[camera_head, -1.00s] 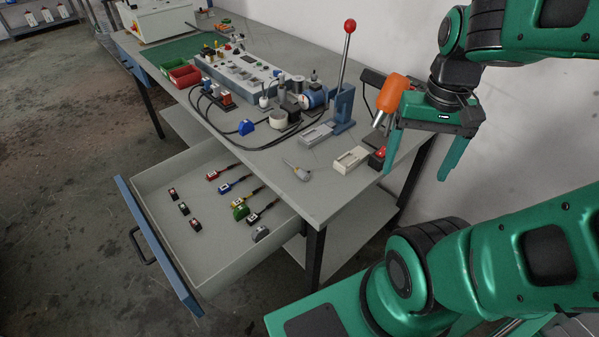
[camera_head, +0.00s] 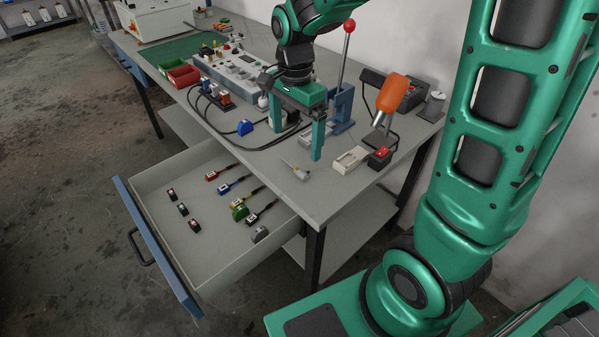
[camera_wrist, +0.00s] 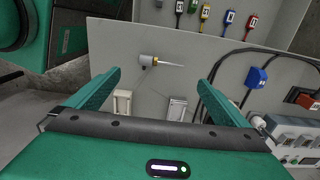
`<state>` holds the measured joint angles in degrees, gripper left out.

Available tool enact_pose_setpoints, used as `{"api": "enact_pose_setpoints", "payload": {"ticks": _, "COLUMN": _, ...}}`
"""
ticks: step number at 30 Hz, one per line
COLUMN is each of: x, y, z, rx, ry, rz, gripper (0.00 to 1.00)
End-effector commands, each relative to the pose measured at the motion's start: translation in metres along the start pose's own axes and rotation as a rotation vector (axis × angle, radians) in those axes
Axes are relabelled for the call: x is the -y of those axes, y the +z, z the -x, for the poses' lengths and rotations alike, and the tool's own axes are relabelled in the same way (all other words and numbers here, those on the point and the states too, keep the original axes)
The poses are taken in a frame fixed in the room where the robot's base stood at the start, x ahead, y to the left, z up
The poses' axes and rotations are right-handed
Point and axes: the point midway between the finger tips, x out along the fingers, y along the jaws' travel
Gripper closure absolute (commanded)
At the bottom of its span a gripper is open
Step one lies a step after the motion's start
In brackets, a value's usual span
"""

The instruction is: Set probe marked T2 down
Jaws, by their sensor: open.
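Several tagged probes lie in the open drawer: a red probe (camera_head: 212,175), a blue probe (camera_head: 224,188), a yellow probe (camera_head: 236,203) and a black probe (camera_head: 254,218). Their tags are too small to read surely, so I cannot tell which is T2. The blue probe (camera_wrist: 228,18) and red probe (camera_wrist: 251,24) also show at the top of the wrist view. My gripper (camera_head: 296,144) is open and empty above the bench, right of the drawer. In the wrist view, my gripper (camera_wrist: 162,78) has nothing between its fingers.
A pale pointed tool (camera_wrist: 150,60) lies on the bench near the drawer. A pale tray (camera_head: 350,160), a red-knobbed lever press (camera_head: 347,75) and an orange-handled tool (camera_head: 391,92) stand to the right. A blue block (camera_head: 245,127) and black cables lie left of my gripper.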

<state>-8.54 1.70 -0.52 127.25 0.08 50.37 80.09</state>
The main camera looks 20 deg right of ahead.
Motion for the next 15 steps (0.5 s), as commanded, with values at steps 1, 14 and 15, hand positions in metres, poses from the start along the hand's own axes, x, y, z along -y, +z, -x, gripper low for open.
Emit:
{"api": "enact_pose_setpoints", "payload": {"ticks": 1, "x": -0.001, "y": 0.0, "z": -0.009, "rx": 0.001, "ry": 0.004, "rz": 0.0, "gripper": 0.0}}
{"api": "enact_pose_setpoints", "payload": {"ticks": 14, "x": 0.002, "y": 0.004, "z": -0.047, "rx": 0.0, "ry": 0.004, "rz": 0.002, "gripper": 0.0}}
{"api": "enact_pose_setpoints", "payload": {"ticks": 15, "x": 0.003, "y": 0.005, "z": -0.053, "rx": 0.0, "ry": 0.003, "rz": 0.003, "gripper": 0.0}}
